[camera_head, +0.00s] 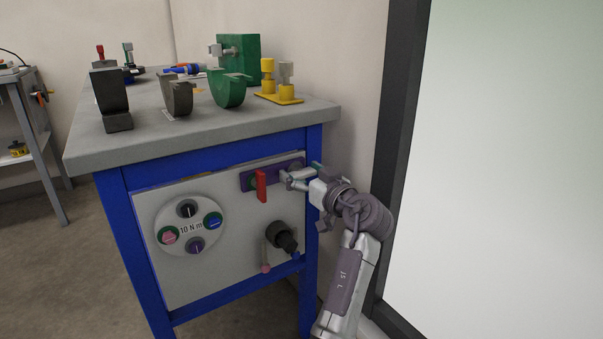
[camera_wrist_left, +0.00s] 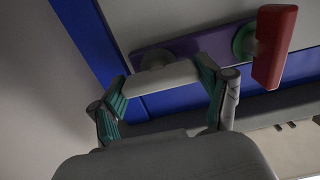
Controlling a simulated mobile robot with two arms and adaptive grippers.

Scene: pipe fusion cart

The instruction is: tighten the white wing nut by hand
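The white wing nut (camera_wrist_left: 162,79) shows in the left wrist view as a pale bar in front of a round boss on a purple plate (camera_wrist_left: 190,47). My left gripper (camera_wrist_left: 163,82) has one green-padded finger at each end of the bar, and both fingers appear to touch it. In the head view, my left gripper (camera_head: 290,178) is at the right end of the purple plate (camera_head: 247,181), on the front panel of the blue cart. There the nut is small and partly hidden by the fingers. My right gripper is not in view.
A red handle (camera_head: 262,187) stands out from the same plate, just left of my left gripper. Below are a dark knob (camera_head: 284,238) and a round dial (camera_head: 189,227). Several parts, including a green clamp (camera_head: 229,88), stand on the cart's grey top (camera_head: 150,139).

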